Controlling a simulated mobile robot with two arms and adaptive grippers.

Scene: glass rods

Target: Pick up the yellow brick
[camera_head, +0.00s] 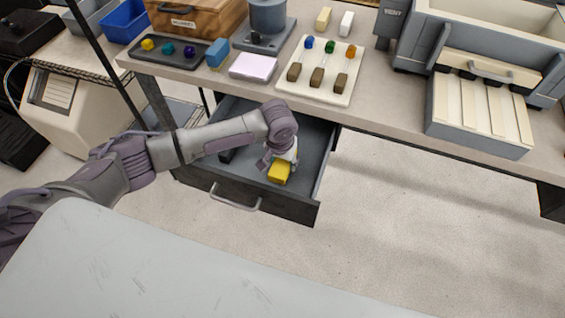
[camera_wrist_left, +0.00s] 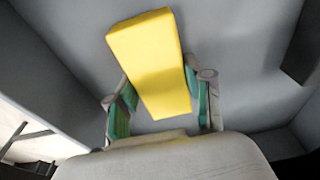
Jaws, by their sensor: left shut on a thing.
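The yellow brick (camera_head: 279,173) is in the open grey drawer (camera_head: 306,182) below the workbench, toward its right side. In the left wrist view the yellow brick (camera_wrist_left: 152,62) stands out tilted between the two fingers of my left gripper (camera_wrist_left: 160,108), with green pads at its sides. My left gripper (camera_head: 277,162) reaches down into the drawer and is shut on the brick. I cannot tell whether the brick touches the drawer floor. My right gripper is not in view.
A dark block (camera_head: 228,155) lies in the drawer's left part. The bench (camera_head: 377,118) overhangs the drawer's back. On it are a white board (camera_head: 345,88) with rods, a pink block (camera_head: 253,67) and a grey slatted box (camera_head: 478,118). The floor to the right is clear.

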